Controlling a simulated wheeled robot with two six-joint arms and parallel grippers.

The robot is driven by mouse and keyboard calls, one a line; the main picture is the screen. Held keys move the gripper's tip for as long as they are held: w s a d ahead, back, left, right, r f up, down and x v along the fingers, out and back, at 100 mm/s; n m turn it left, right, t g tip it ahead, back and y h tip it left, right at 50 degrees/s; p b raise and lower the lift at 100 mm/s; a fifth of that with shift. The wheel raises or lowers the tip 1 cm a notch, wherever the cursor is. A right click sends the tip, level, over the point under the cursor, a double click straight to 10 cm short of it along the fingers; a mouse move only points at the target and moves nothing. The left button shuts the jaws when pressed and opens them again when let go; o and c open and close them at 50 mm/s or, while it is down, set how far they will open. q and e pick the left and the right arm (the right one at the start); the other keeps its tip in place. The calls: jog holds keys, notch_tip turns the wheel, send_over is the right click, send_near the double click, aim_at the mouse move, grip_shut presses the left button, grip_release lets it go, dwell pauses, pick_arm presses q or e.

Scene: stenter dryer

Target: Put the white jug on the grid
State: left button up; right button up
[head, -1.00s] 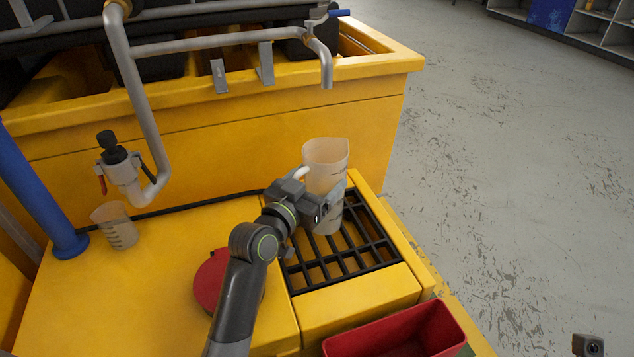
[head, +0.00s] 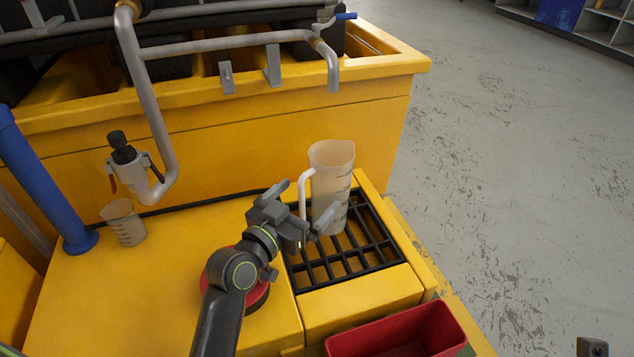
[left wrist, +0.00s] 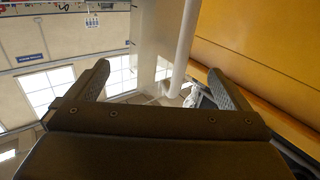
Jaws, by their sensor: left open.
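The white jug (head: 333,185), tall and translucent with dark graduation marks, stands upright on the black grid (head: 350,272), towards its back left part. Its white handle faces left. My left gripper (head: 311,198) is open beside the handle, with its fingers spread and nothing held between them. In the left wrist view the open fingers (left wrist: 158,88) frame a pale upright shape, probably the jug and its handle (left wrist: 185,45). My right gripper is not in view.
A smaller measuring cup (head: 124,223) stands left on the yellow top, near a blue post (head: 40,180). A red round object (head: 255,297) lies partly under my arm. A red bin (head: 400,335) is at the front. Pipes (head: 235,42) hang above the back.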

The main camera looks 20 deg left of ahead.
pick_arm(q)
jog(key=shift+v, duration=2.75)
jog(key=shift+p, duration=0.35)
